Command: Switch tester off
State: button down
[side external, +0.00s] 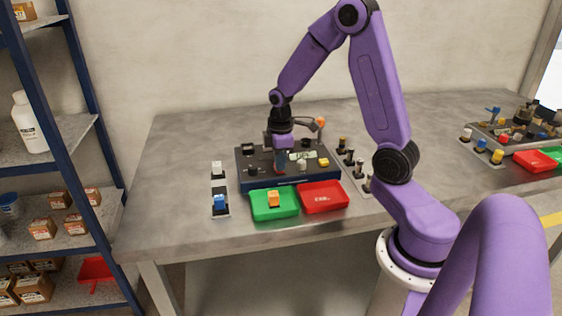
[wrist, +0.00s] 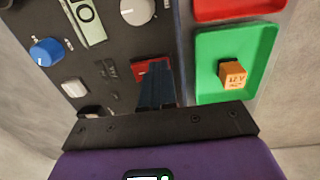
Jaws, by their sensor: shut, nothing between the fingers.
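The tester (side external: 300,182) is a dark-topped box with a blue front, standing on the grey table. My gripper (side external: 282,162) points down over the left half of the panel. In the wrist view its shut, empty fingers (wrist: 157,88) are at the red part and cover some of it. I cannot tell whether they touch it, or which way it is set.
A green tray (wrist: 267,50) with an orange cube (wrist: 232,74) and a red tray (side external: 335,204) lie in front of the tester. Small strips with switches or plugs flank it. A second station (side external: 508,138) stands at the far right. The table's left end is clear.

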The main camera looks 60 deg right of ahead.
jog(key=shift+w+d+f, duration=0.25)
jog(key=shift+d, duration=0.2)
jog(key=shift+r, duration=0.4)
notch_tip(320, 180, up, 13)
jog(key=s+a, duration=0.2)
jog(key=s+a+f+n, duration=0.2)
jog(key=s+a, duration=0.7)
jog(key=a, duration=0.4)
jog(key=s+a+f, duration=0.1)
jog(key=s+a, duration=0.1)
jog(key=s, duration=0.5)
jog(key=s+a+f+n, duration=0.1)
jog(key=s, duration=0.6)
jog(key=shift+a+f+n+y, duration=0.3)
jog(key=shift+a+y, duration=0.05)
jog(key=shift+y, duration=0.05)
